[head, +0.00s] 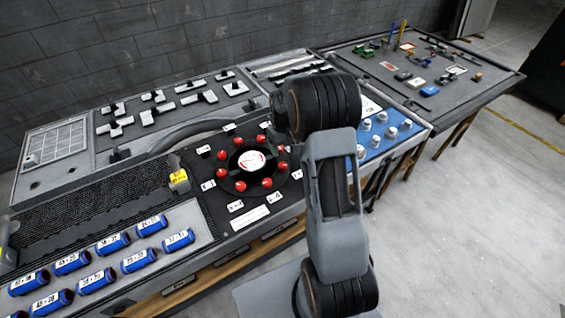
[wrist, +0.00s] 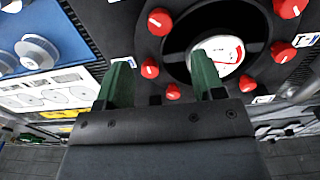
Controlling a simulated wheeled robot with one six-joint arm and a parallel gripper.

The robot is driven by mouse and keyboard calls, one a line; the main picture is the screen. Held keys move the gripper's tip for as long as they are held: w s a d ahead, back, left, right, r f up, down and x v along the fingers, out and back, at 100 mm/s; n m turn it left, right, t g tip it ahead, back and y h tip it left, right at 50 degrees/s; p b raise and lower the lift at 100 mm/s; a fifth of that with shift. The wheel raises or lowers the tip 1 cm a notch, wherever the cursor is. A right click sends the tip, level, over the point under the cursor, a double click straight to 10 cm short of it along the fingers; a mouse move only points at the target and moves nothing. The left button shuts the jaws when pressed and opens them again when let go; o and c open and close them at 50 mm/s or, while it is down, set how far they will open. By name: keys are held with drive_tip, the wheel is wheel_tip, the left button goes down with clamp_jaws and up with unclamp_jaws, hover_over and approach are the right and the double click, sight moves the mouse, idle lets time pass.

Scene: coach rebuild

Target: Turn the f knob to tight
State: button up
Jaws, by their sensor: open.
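Several red knobs (head: 248,187) stand in a ring around a round white gauge (head: 252,161) on a black panel. White labels (head: 236,206) sit around the ring, but their letters are too small to read, so I cannot tell which knob is f. The knobs (wrist: 160,22) and the gauge (wrist: 228,60) also show in the wrist view. My gripper (wrist: 160,72) is open and empty, with its two green fingers apart over the panel. The right finger covers part of the gauge; a red knob (wrist: 150,69) shows between the fingers.
A blue panel (head: 405,133) with pale knobs lies right of the ring. Blue labelled cylinders (head: 112,243) lie in a tray at the left front. Grey handles (head: 158,114) stand on a rear panel. A further table (head: 430,75) holds small parts. Floor at right is clear.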

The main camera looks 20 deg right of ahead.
sight(283, 165)
wheel_tip(283, 165, down, 9)
drive_tip(key=shift+f+p, duration=0.15)
drive_tip(key=shift+p, duration=0.65)
drive_tip(key=c, duration=0.9)
